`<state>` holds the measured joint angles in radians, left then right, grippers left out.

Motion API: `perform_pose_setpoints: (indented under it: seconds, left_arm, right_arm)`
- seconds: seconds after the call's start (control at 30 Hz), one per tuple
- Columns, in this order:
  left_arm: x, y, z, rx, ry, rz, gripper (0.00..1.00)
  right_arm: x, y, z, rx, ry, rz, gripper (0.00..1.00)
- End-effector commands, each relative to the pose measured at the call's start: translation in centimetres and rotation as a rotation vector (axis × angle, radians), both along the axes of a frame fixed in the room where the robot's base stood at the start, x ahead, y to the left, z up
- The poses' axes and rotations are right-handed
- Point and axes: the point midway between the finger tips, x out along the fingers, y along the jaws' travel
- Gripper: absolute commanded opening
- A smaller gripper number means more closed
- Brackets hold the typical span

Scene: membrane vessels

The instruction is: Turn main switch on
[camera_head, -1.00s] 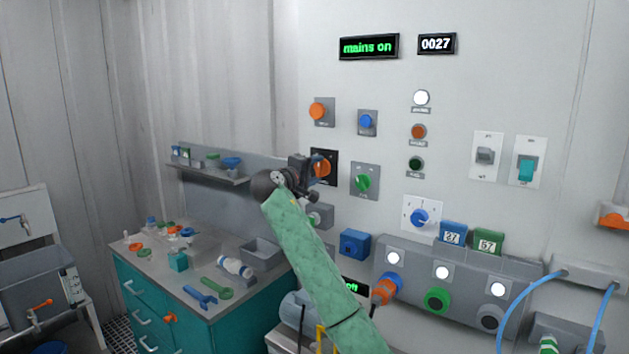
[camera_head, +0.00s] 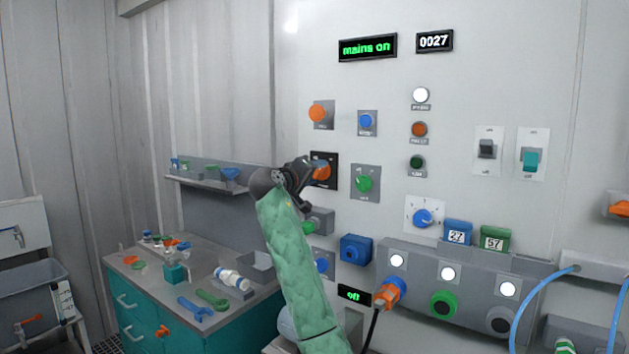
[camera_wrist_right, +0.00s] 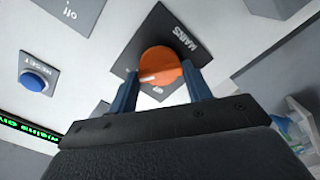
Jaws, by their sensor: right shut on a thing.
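The main switch is an orange round knob (camera_head: 321,171) on a black plate on the wall panel. In the right wrist view the knob (camera_wrist_right: 160,66) sits on the plate lettered "MAINS" (camera_wrist_right: 178,32). My right gripper (camera_head: 312,172) is at the knob, with one finger on each side of it, shut on it. In the right wrist view the two fingers of my right gripper (camera_wrist_right: 162,82) flank the knob. The display (camera_head: 367,47) at the top of the panel reads "mains on" in green. My left gripper is not in view.
Close around the main switch are another orange knob (camera_head: 318,113), a blue button (camera_head: 366,121) and a green knob (camera_head: 364,183). A shelf (camera_head: 207,183) and a teal workbench (camera_head: 190,318) with loose tools stand at left.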

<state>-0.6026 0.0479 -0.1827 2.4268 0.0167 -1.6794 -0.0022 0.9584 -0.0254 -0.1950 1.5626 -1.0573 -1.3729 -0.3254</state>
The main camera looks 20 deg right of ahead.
Motion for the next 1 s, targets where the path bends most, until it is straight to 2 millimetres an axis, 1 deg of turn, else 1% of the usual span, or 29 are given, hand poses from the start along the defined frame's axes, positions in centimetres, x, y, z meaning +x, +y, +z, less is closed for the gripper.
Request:
perform_pose_setpoints:
  seconds: [0.03,0.07,0.4,0.87,0.9,0.97,1.0]
  left_arm:
    - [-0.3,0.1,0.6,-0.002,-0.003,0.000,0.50]
    - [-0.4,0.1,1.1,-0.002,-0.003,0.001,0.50]
    - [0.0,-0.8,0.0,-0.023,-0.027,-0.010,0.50]
    - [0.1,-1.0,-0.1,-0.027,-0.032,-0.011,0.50]
    - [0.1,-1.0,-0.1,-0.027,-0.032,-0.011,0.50]
    - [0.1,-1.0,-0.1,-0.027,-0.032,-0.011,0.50]
    - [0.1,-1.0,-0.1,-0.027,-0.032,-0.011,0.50]
  right_arm:
    - [0.0,0.0,-0.6,0.011,-0.004,-0.001,0.26]
    - [0.0,0.0,-0.6,0.015,-0.011,-0.001,0.26]
    - [0.1,0.0,-0.5,0.050,-0.054,-0.002,0.26]
    - [0.1,0.0,-0.4,0.054,-0.061,-0.001,0.26]
    - [0.1,0.0,-0.3,0.054,-0.061,-0.001,0.51]
    - [0.1,0.0,-0.3,0.054,-0.061,-0.001,0.63]
    - [0.0,0.0,-0.3,0.053,-0.061,-0.001,0.71]
